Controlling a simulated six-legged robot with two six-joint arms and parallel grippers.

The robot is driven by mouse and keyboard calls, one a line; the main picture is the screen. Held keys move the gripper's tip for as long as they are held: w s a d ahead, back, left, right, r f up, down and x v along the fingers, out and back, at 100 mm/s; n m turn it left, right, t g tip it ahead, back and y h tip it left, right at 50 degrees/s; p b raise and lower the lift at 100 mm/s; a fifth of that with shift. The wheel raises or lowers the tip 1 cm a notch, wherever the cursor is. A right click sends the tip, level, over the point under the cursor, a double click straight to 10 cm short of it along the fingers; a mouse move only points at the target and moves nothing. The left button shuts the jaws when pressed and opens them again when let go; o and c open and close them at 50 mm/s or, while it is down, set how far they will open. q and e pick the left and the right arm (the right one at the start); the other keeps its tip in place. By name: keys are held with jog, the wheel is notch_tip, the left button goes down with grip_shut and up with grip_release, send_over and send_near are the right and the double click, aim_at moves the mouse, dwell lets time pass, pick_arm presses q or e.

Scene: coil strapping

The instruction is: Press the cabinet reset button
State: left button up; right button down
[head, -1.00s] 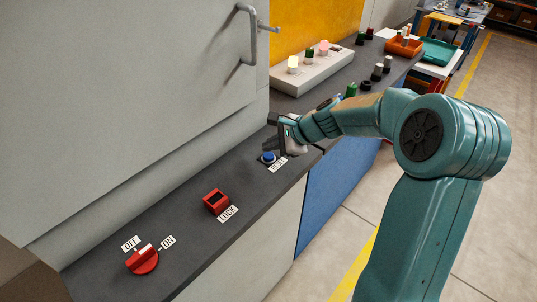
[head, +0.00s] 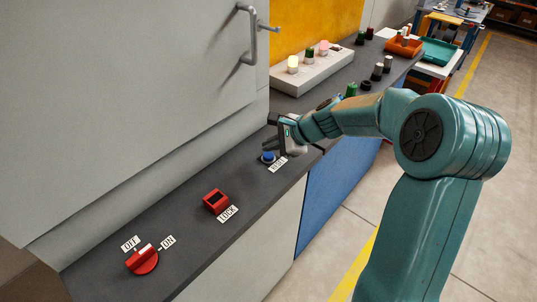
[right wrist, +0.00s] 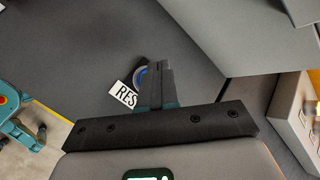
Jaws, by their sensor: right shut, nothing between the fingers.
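The blue round reset button (head: 268,156) sits on the dark grey ledge of the cabinet, behind a white label (head: 278,164). My right gripper (head: 272,138) is right above and behind the button, fingers pointing at the ledge. In the right wrist view its shut fingers (right wrist: 153,66) are empty and cover part of the blue button (right wrist: 141,75), which shows just left of them. The label beside it reads "RES" (right wrist: 123,97), the rest hidden by the fingers. I cannot tell whether the fingertips touch the button. My left gripper is not in view.
A red lock block (head: 216,201) and a red OFF/ON knob (head: 142,261) stand on the ledge nearer to me. The grey cabinet door (head: 120,100) with its handle (head: 248,35) rises at left. A lamp panel (head: 312,72) and several knobs lie beyond.

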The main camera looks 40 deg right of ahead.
aim_at(272, 157)
jog(key=shift+f+b, duration=0.35)
jog(key=shift+f, duration=0.05)
jog(key=shift+f+b, duration=0.45)
jog(key=shift+f, duration=0.05)
dwell(0.6)
jog(key=shift+r, duration=0.1)
jog(key=shift+r+p, duration=0.8)
jog(key=shift+p, duration=0.05)
notch_tip(272, 157, up, 5)
jog(key=p, duration=0.4)
jog(key=shift+r+p, duration=0.1)
jog(key=shift+p, duration=0.25)
jog(key=shift+s, duration=0.1)
dwell(0.5)
